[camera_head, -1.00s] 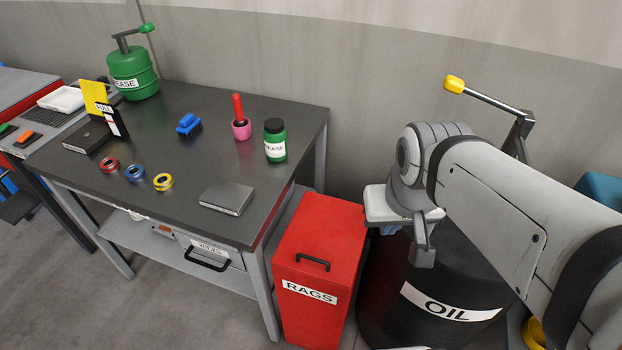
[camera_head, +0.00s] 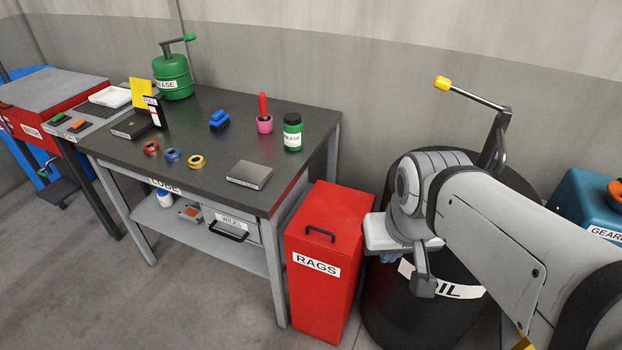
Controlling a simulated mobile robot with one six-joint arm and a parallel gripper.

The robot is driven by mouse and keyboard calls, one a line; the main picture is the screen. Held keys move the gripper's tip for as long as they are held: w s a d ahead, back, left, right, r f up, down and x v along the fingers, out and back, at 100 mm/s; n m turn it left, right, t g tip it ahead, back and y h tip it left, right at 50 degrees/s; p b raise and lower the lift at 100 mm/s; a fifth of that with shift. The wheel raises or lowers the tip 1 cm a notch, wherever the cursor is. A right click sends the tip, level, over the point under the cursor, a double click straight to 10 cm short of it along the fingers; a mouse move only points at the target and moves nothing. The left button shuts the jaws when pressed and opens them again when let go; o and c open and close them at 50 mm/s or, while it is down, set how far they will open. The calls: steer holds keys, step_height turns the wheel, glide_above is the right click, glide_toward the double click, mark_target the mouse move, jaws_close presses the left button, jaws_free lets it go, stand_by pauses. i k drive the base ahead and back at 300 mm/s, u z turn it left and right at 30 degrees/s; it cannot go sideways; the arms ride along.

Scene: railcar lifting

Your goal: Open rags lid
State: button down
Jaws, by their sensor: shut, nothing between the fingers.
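The red rags bin (camera_head: 318,295) stands on the floor at the right end of the workbench, with a RAGS label on its front. Its red lid (camera_head: 338,208) looks closed and has a black bar handle (camera_head: 320,233) near the front edge. My gripper (camera_head: 423,286) is to the right of the bin, in front of the oil drum in the picture. It is shut and empty, apart from the handle. My arm hides part of the drum.
The black oil drum (camera_head: 385,310) with a crank pump stands right of the bin. The dark workbench (camera_head: 215,150) left of it carries a green bottle (camera_head: 292,133), a flat grey box (camera_head: 249,175) and small tools. Open floor (camera_head: 190,295) lies in front.

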mark_target(330, 216)
steer(key=u, duration=0.05)
steer(key=i, duration=0.5)
steer(key=k, duration=1.15)
steer(key=u, duration=0.7)
steer(key=i, duration=1.4)
steer(key=z, duration=0.5)
